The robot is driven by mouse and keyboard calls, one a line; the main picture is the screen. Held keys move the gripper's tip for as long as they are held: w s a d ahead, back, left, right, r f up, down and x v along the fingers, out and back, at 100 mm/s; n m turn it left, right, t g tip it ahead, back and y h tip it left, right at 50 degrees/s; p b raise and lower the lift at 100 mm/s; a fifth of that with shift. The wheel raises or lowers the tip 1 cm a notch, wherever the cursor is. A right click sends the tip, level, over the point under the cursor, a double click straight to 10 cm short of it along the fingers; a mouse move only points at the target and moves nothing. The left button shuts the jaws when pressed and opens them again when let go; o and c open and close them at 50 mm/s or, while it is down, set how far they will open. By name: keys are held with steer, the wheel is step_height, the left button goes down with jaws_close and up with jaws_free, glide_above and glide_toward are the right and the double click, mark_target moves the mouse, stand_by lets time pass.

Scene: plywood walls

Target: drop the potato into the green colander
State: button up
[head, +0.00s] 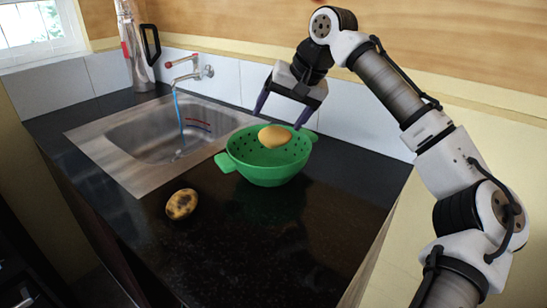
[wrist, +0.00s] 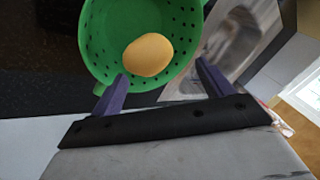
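A smooth yellow-tan oval, which looks like the potato (head: 275,136), shows within the outline of the green colander (head: 268,176), near its back rim. It also shows in the wrist view (wrist: 148,55), over the colander's inside (wrist: 97,38). I cannot tell whether it rests in the bowl or is just above it. My gripper (head: 283,108) is above the back of the colander with its purple fingers spread apart. In the wrist view the fingers (wrist: 160,88) are wide apart, with nothing held between them.
A mottled yellow and dark-brown oval (head: 181,204) lies on the black counter (head: 255,250), left of the colander. A steel sink (head: 125,175) with a tap (head: 187,68) is to the left. A tall flask (head: 136,50) stands behind it.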

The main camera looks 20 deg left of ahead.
steer(key=shift+o, duration=1.1)
steer(key=v, duration=1.3)
steer(key=shift+d+r, duration=0.15)
steer(key=shift+r, duration=0.2)
steer(key=shift+s, duration=0.1)
